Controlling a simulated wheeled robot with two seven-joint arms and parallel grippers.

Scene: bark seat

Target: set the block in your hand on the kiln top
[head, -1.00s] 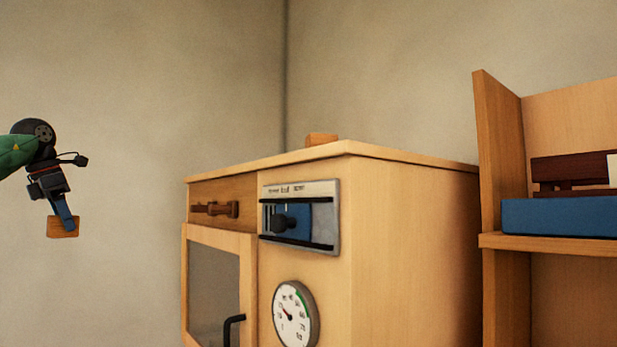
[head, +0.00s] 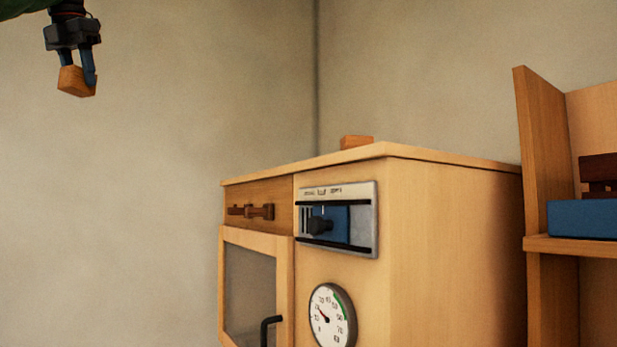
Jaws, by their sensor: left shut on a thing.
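My left gripper (head: 77,72) is at the upper left, pointing down, with its blue fingers shut on a small orange-brown wooden block (head: 72,82). The block hangs in the air, left of the kiln and higher in the picture than its top. The kiln (head: 440,250) is a light wooden cabinet; its top (head: 330,158) shows as a thin slanting strip, seen nearly edge-on. A second wooden block (head: 356,142) rests on the kiln top near the back. My right gripper is not in view.
The kiln front has a drawer handle (head: 250,211), a slider panel (head: 338,220), a dial (head: 331,316) and a glazed door (head: 250,290) with a black handle (head: 270,330). A wooden shelf (head: 540,160) with a blue box (head: 585,220) stands at the right. The air between block and kiln is clear.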

